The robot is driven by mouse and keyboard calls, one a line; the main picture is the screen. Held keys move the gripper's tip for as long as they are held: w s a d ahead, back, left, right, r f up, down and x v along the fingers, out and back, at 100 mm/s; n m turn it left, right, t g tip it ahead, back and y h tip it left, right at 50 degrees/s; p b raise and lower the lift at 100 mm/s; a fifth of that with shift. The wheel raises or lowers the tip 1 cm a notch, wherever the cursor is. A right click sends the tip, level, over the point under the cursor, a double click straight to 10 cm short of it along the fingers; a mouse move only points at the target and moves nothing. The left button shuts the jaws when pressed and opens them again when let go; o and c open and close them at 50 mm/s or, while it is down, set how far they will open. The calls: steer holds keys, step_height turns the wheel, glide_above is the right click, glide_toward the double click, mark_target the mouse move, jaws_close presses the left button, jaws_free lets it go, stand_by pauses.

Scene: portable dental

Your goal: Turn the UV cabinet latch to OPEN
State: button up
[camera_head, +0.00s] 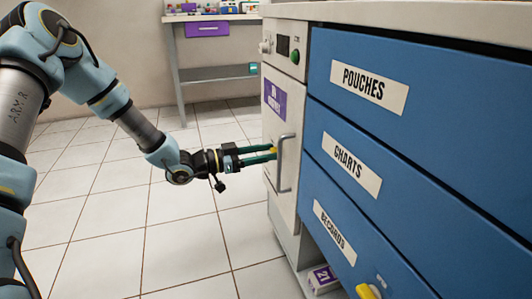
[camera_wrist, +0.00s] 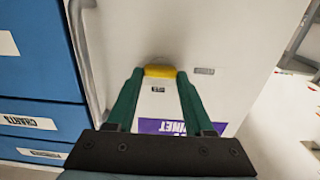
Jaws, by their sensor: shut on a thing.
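The UV cabinet is a white unit with a door (camera_head: 281,120), a purple label (camera_head: 275,101) and a grey bar handle (camera_head: 285,163). Its yellow latch (camera_head: 274,150) sits on the door left of the handle. My gripper (camera_head: 270,154) reaches it from the left with long green fingers. In the wrist view my gripper (camera_wrist: 160,76) is shut on the yellow latch (camera_wrist: 160,70), one finger on each side. A small dark label (camera_wrist: 158,90) lies between the fingers and a grey one (camera_wrist: 204,71) lies right of the latch; I cannot read either for certain.
Blue drawers (camera_head: 350,140) marked POUCHES, CHARTS and RECORDS stand right of the cabinet. A control panel (camera_head: 286,48) with a green button is above the door. A table (camera_head: 205,75) stands at the back. The tiled floor (camera_head: 110,220) left of the cabinet is free.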

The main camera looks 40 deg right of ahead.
steer(key=shift+m, duration=0.3)
jaws_close()
steer(key=m+b, duration=0.3)
steer(key=m, duration=0.2)
steer(key=m+b, duration=0.4)
steer(key=m, duration=0.2)
steer(key=m+b, duration=0.4)
steer(key=m, duration=0.2)
steer(key=shift+s+a+f, duration=0.1)
steer(key=shift+s+f, duration=0.1)
steer(key=shift+f, duration=0.1)
steer(key=shift+m, duration=0.3)
steer(key=o, duration=1.3)
jaws_free()
steer(key=shift+r, duration=0.1)
steer(key=shift+c, duration=0.2)
